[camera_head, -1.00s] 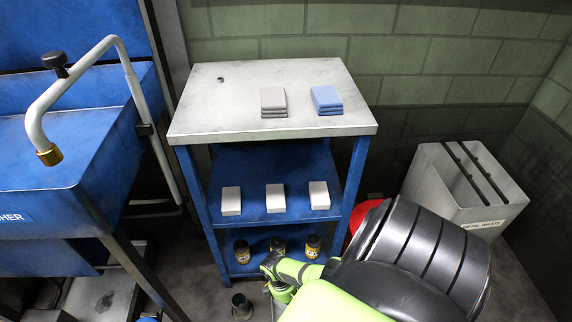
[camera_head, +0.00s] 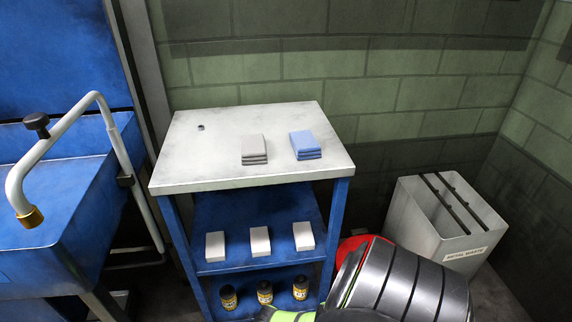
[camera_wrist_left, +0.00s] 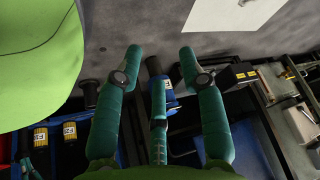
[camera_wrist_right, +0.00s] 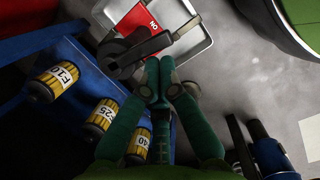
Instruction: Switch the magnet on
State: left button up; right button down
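No part labelled as a magnet can be made out. In the right wrist view, a dark device with a lever-like bar (camera_wrist_right: 147,47) lies over a grey tray (camera_wrist_right: 198,50) bearing a red label. My right gripper (camera_wrist_right: 167,78) has its fingertips drawn together beside this device; whether they touch it is unclear. My left gripper (camera_wrist_left: 160,62) is open, with nothing between its fingers. Beyond it is a blue-and-black cylindrical object (camera_wrist_left: 160,80), also visible in the right wrist view (camera_wrist_right: 266,150). Neither gripper's fingertips show in the head view.
A blue cart (camera_head: 250,178) carries grey pads (camera_head: 254,148), blue pads (camera_head: 305,144), white blocks on its middle shelf and yellow-labelled jars (camera_head: 265,292) below. A metal waste bin (camera_head: 440,230) stands right, near a red round object (camera_head: 350,248). A blue machine with a bent pipe (camera_head: 62,135) is left.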

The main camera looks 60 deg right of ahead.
dwell(0.5)
pick_arm(q)
jog(key=s+a+r+g+p, duration=0.1)
jog(key=s+r+g+p, duration=0.3)
jog(key=s+p, duration=0.6)
jog(key=s+r, duration=0.1)
jog(key=s, duration=0.4)
jog(key=shift+s+r+y, duration=0.2)
jog(key=shift+s+y, duration=0.1)
jog(key=shift+s+g, duration=0.1)
jog(key=shift+g, duration=0.2)
